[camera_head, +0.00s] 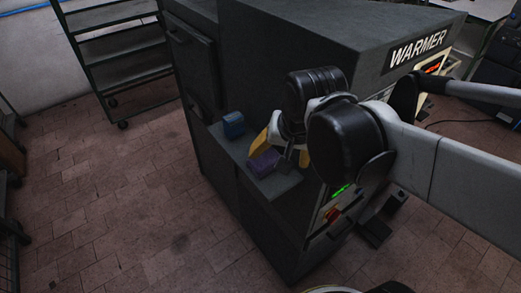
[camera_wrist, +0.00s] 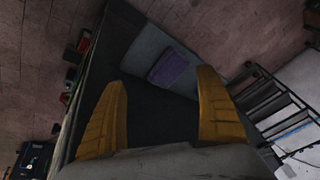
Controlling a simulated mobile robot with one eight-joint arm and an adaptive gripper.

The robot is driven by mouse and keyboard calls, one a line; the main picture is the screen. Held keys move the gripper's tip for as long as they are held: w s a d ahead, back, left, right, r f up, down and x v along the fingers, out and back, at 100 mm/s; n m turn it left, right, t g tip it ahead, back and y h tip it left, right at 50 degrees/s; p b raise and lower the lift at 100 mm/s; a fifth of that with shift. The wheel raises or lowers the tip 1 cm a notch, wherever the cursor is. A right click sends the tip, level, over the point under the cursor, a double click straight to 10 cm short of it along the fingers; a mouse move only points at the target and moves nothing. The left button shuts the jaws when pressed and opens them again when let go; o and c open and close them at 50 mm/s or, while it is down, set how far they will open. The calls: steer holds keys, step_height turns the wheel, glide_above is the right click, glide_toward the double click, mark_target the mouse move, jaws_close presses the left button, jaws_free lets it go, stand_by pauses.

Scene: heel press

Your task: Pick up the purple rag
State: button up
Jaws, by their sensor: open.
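The purple rag (camera_head: 264,162) lies on the grey ledge (camera_head: 277,186) at the front of the warmer machine. In the wrist view the rag (camera_wrist: 168,67) is a folded purple patch on the pale grey surface, beyond the fingertips and between their lines. My gripper (camera_head: 287,145) has yellow fingers and hangs just above the rag in the head view, partly in front of it. In the wrist view my gripper (camera_wrist: 165,85) has its two fingers spread wide, with nothing between them. The rag is apart from the fingers in the wrist view.
A blue block-like item (camera_head: 233,124) sits on the ledge left of the rag. The dark machine labelled WARMER (camera_head: 418,48) rises behind the ledge. Green and red controls (camera_head: 336,208) are on its right side. A shelf rack (camera_head: 118,50) stands at the back left. The brick floor (camera_head: 110,210) is open at left.

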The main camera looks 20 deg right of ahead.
steer(key=w+r+m+g+p, duration=0.2)
steer(key=w+m+p, duration=0.1)
steer(key=w+m, duration=0.15)
steer(key=m+g+p, duration=0.2)
steer(key=m+p, duration=0.2)
steer(key=m, duration=0.1)
glide_above(266, 159)
step_height(266, 159, down, 2)
steer(key=shift+w+a+f+g, duration=0.3)
steer(key=shift+f, duration=0.1)
step_height(266, 159, down, 5)
steer(key=shift+f+b, duration=0.1)
steer(key=shift+b, duration=0.85)
steer(key=f, duration=0.1)
steer(key=f+b, duration=0.1)
steer(key=f, duration=0.3)
steer(key=shift+s+d+f+b, duration=0.25)
steer(key=shift+b, duration=0.1)
steer(key=shift+r, duration=0.1)
steer(key=c, duration=1.2)
